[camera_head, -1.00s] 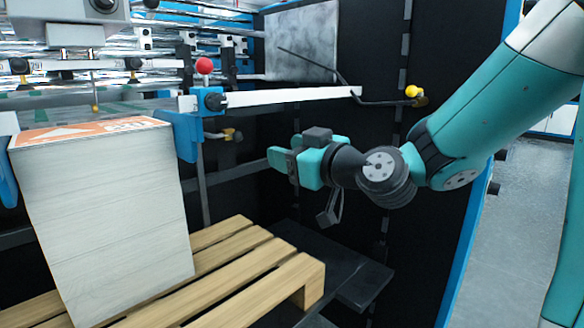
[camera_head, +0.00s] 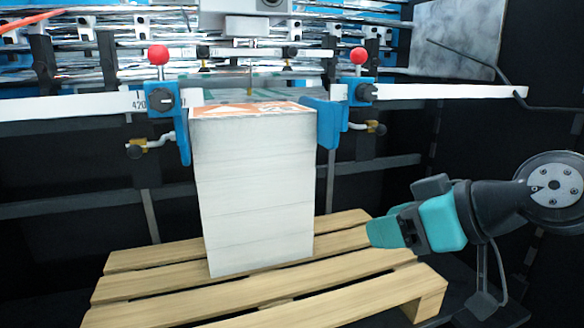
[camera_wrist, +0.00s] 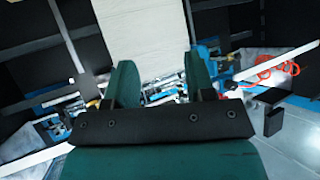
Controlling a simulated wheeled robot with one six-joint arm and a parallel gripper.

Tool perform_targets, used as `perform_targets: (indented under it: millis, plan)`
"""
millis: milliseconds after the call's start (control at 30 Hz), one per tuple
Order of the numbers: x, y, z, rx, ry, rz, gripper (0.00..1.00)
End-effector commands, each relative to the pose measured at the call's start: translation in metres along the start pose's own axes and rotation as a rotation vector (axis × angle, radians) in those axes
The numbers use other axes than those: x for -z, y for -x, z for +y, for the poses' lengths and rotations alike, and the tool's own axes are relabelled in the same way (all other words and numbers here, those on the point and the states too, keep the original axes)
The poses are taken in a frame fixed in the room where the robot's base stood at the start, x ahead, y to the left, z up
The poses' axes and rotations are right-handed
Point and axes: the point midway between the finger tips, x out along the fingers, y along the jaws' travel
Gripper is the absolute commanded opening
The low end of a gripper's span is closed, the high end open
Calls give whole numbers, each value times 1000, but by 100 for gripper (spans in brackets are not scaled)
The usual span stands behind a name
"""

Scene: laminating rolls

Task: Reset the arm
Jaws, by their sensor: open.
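My gripper (camera_head: 385,232) is at the right in the head view, pointing left, above the right end of the pallet. It is apart from the tall white paper stack (camera_head: 255,190), with a gap between them. In the wrist view, the two green fingers of my gripper (camera_wrist: 156,82) stand apart with nothing held between them. The white stack also shows in the wrist view (camera_wrist: 140,30), beyond the fingers. My arm reaches in from the right edge of the head view.
The stack stands on a wooden pallet (camera_head: 345,287). Blue guides (camera_head: 327,122) flank its top. Red-knobbed clamps (camera_head: 157,56) sit on a white rail (camera_head: 445,91) behind. A thin dark rod (camera_head: 480,62) sticks out at the upper right. Dark panels close the right side.

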Motion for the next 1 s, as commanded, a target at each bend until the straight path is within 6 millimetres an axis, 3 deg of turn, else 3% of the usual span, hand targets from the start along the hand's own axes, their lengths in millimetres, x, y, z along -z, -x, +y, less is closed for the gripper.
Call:
perform_targets:
  millis: [33,100,400,800,1000]
  plan:
    - [-15,2,-21,54,-19,-105,50]
    - [-37,8,-41,100,-60,-252,50]
    - [-106,60,-88,110,-190,-766,50]
    - [-9,122,-98,106,-201,-774,50]
    - [26,144,-102,106,-200,-774,50]
